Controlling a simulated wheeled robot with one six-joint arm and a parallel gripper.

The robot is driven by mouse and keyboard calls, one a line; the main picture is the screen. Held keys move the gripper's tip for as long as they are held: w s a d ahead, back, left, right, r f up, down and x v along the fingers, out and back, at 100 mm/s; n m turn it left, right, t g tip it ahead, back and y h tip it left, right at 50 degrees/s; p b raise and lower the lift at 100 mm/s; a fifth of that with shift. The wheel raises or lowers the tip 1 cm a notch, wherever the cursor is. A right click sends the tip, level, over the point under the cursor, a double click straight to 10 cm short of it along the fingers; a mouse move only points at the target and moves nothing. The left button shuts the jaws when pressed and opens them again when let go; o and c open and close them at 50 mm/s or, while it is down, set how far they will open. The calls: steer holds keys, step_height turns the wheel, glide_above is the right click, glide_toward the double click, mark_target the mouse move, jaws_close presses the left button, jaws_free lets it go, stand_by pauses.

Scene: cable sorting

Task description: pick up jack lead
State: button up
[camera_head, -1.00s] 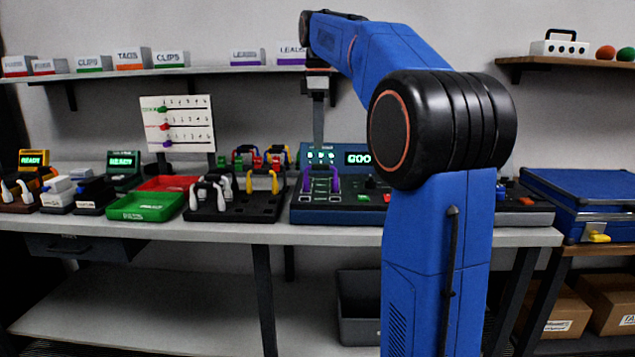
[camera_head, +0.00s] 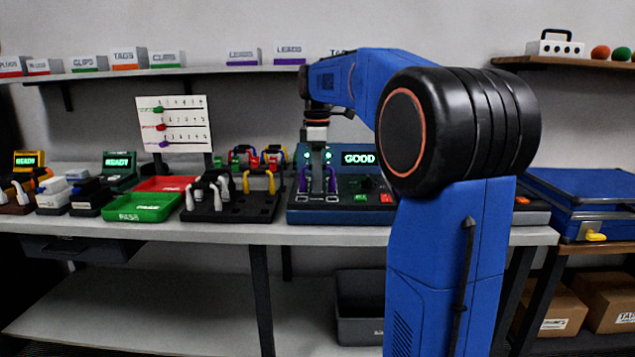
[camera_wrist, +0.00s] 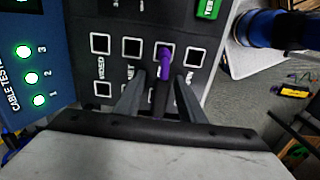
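The purple lead (camera_head: 332,180), which I take to be the jack lead, stands plugged in the cable tester (camera_head: 345,217), whose screen reads GOOD. In the wrist view its purple plug (camera_wrist: 165,62) shows in a socket of the tester panel (camera_wrist: 120,20); the rest is hidden below the fingers. My gripper (camera_head: 317,188) points down at the lead. In the wrist view my gripper (camera_wrist: 160,78) is open, with one finger to each side of the purple plug and a gap visible. Contact cannot be told.
Left of the tester stands a black rack (camera_head: 230,214) with white and yellow leads. A green tray (camera_head: 140,216) and a red tray (camera_head: 167,183) lie further left. A blue case (camera_head: 580,185) is at the right. A shelf (camera_head: 200,71) with labelled boxes runs above.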

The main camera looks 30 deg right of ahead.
steer(key=shift+f, duration=0.25)
jaws_close()
steer(key=shift+r, duration=6.55)
